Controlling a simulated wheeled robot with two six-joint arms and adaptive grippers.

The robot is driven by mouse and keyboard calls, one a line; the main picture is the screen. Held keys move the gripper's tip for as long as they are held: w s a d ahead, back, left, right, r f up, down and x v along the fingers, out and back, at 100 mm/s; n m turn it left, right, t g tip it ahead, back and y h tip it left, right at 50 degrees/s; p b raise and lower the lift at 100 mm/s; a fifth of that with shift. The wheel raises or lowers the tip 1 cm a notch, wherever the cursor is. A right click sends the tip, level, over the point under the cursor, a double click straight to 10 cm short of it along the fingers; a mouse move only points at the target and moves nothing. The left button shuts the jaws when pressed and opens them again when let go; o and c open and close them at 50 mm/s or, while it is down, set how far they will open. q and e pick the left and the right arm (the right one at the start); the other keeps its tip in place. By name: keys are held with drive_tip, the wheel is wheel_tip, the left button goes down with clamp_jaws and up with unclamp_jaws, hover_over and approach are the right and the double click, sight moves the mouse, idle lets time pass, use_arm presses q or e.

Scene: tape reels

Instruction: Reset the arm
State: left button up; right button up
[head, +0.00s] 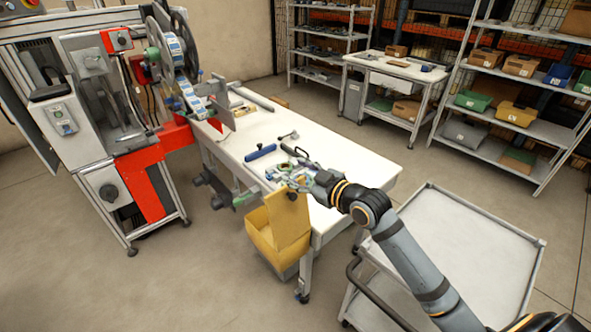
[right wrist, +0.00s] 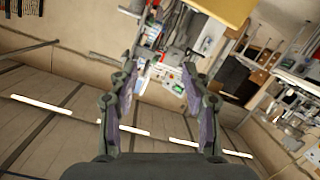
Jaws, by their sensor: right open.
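My right arm reaches in from the lower right of the head view. Its gripper (head: 298,181) is over the near side of the white table, above the yellow box that hangs at the table's front. In the right wrist view the two fingers of this gripper (right wrist: 160,85) stand wide apart with nothing between them. That view looks out past the fingers at the room, tilted. In the head view the gripper partly covers small items on the table behind it. My left gripper is in neither view.
The yellow box (head: 262,240) is at the front of the white table (head: 355,170). A blue roller (head: 260,152) lies on the table. The machine with tape reels (head: 172,45) stands left. A grey cart (head: 470,240) stands at the right, its top bare beside my arm.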

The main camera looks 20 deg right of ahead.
drive_tip(key=shift+f, duration=0.1)
drive_tip(key=s+f+m+g+h, duration=0.3)
drive_tip(key=s+f+g, duration=0.2)
drive_tip(key=s+f, duration=0.75)
drive_tip(key=s+d+f+m+g+h, duration=0.1)
drive_tip(key=s+f+m+g+h, duration=0.15)
drive_tip(key=s+f, duration=0.35)
drive_tip(key=s+d+f+m+g+h, duration=0.1)
drive_tip(key=s+d+f+m+g, duration=0.2)
drive_tip(key=s, duration=0.5)
drive_tip(key=s+d+f+g, duration=0.1)
drive_tip(key=s+f+g, duration=0.15)
drive_tip(key=f, duration=2.55)
drive_tip(key=s+d+f, duration=0.1)
drive_tip(key=s+f, duration=1.4)
drive_tip(key=s, duration=0.3)
drive_tip(key=shift+s+d+g, duration=0.2)
drive_tip(key=shift+d+g, duration=0.05)
drive_tip(key=shift+g, duration=0.05)
